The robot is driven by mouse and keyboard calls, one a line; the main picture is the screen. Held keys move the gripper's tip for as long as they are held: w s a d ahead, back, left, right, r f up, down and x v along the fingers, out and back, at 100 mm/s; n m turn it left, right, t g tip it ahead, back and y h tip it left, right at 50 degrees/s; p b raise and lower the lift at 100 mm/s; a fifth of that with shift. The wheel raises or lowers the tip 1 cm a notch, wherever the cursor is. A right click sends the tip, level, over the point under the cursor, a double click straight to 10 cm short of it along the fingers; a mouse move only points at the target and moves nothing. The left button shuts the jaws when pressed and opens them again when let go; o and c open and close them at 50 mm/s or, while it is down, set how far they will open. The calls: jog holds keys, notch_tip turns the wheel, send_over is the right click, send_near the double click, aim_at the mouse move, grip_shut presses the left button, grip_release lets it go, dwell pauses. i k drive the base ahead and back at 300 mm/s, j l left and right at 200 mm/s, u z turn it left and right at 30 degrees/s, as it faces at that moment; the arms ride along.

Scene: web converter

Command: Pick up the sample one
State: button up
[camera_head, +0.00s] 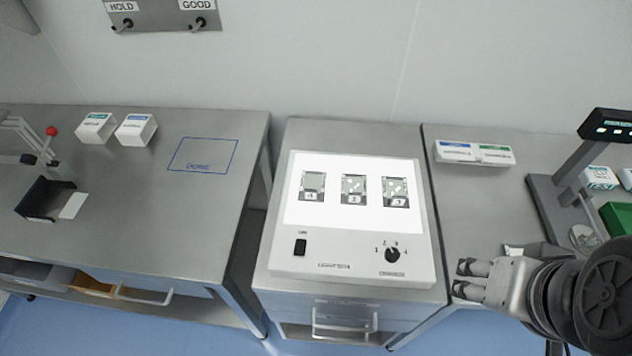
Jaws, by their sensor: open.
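Three small sample cards lie in a row on the lit white panel of the light box (275,262). The left card (312,182) carries a label that looks like 1. The middle card (353,184) has a label I cannot read for certain, and the right card (395,187) looks marked 3. My gripper (460,278) is at the lower right, just right of the light box's front corner, with its fingers pointing left. It is open and empty, apart from all the cards.
The light box has a black switch (300,247) and a dial (392,255) at its front. Left bench holds two white boxes (135,130), a blue-outlined area (203,155) and a black holder (45,199). Right bench holds small boxes (473,152) and a dark stand (565,185).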

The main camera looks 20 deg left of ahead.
aim_at(355, 185)
jog(key=i+j+u, duration=0.1)
jog(key=j+u, duration=0.15)
jog(key=u, duration=0.2)
jog(key=i+j+u, duration=0.15)
jog(key=u, duration=0.3)
jog(key=j, duration=0.1)
